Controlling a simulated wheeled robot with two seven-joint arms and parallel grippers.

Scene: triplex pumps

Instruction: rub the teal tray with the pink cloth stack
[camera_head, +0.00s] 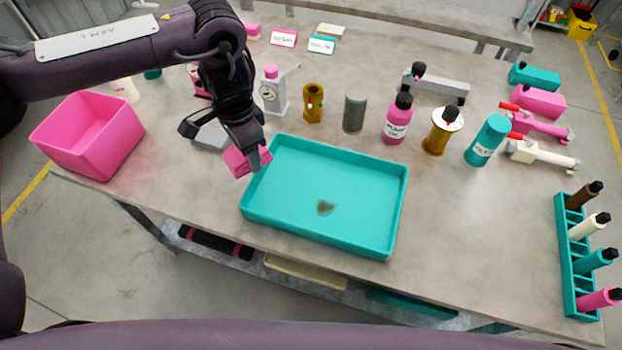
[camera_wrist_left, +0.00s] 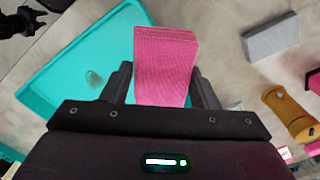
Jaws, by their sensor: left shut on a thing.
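The teal tray (camera_head: 290,205) lies on the grey table with a dark smudge (camera_head: 325,208) on its floor. It also shows in the left wrist view (camera_wrist_left: 60,75). My left gripper (camera_head: 250,155) points down at the tray's upper left corner and is shut on the pink cloth stack (camera_head: 240,163). The stack sticks out between the fingers in the left wrist view (camera_wrist_left: 166,60). It is at or just outside the tray's left rim; I cannot tell whether it touches. A dark gripper-like part, apparently my right gripper (camera_wrist_left: 18,22), shows at the wrist view's corner; its jaws are unclear.
A pink bin (camera_head: 90,135) stands left, and a grey block (camera_head: 210,136) lies behind the gripper. A brass cylinder (camera_head: 313,103), a grey cylinder (camera_head: 354,113) and a pink bottle (camera_head: 397,120) stand behind the tray. A teal rack (camera_head: 575,265) of bottles is at right. Table between tray and rack is clear.

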